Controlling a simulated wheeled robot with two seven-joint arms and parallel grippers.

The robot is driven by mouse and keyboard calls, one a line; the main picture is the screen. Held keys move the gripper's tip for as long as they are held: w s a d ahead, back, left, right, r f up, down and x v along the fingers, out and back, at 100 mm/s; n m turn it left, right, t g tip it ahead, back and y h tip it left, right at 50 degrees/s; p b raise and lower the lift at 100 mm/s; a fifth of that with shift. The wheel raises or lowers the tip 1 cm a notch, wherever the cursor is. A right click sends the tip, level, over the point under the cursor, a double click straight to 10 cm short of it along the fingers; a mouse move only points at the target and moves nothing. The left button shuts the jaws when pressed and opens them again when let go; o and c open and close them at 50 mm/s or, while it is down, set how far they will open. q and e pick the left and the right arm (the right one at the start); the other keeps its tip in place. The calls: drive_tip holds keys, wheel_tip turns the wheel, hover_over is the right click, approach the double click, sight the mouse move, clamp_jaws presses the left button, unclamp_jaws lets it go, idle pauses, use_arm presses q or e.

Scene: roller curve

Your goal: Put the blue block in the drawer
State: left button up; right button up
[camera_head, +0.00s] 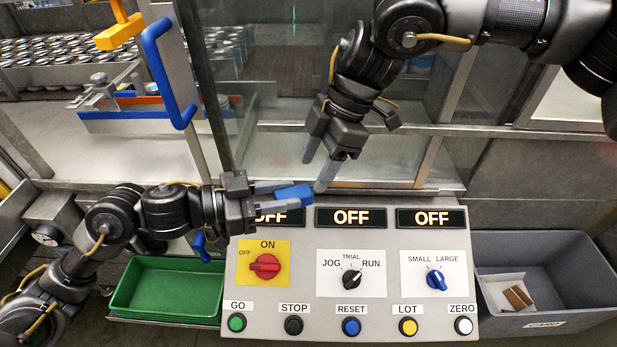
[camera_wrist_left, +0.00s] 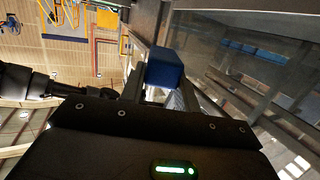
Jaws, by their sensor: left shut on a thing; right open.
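The blue block (camera_head: 296,192) is in the jaws of my left gripper (camera_head: 284,197), above the top left of the control panel. It also shows in the left wrist view as a dark blue block (camera_wrist_left: 164,68) at the fingertips. My right gripper (camera_head: 318,174) is open and empty, its fingers pointing down just right of the block; I cannot tell whether they touch it. I cannot make out an open drawer. A small blue handle (camera_head: 201,247) shows low, left of the panel, partly behind my left arm.
The control panel (camera_head: 308,237) has three displays reading OFF, knobs and several buttons. A green bin (camera_head: 122,286) stands at left, a grey bin (camera_head: 563,255) with cardboard pieces at right. A glass door with a blue handle (camera_head: 166,75) stands behind.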

drive_tip(key=s+v, duration=0.1)
drive_tip(key=v, duration=0.6)
drive_tip(key=shift+w, duration=0.45)
use_arm(q)
drive_tip(key=w+d+f+m+g+h, duration=0.1)
drive_tip(key=w+d+f+m+g, duration=0.3)
drive_tip(key=f+g, duration=0.1)
drive_tip(key=shift+w+d+f+m+g, duration=0.2)
drive_tip(key=shift+d+m+g, duration=0.15)
drive_tip(key=shift+g, duration=0.35)
use_arm(e)
drive_tip(key=d+f+m+t, duration=0.2)
drive_tip(key=d+f+m, duration=0.2)
drive_tip(key=d+f, duration=0.2)
drive_tip(key=x, duration=1.2)
drive_tip(key=shift+w+a+m, duration=0.15)
drive_tip(key=shift+a+m, duration=0.15)
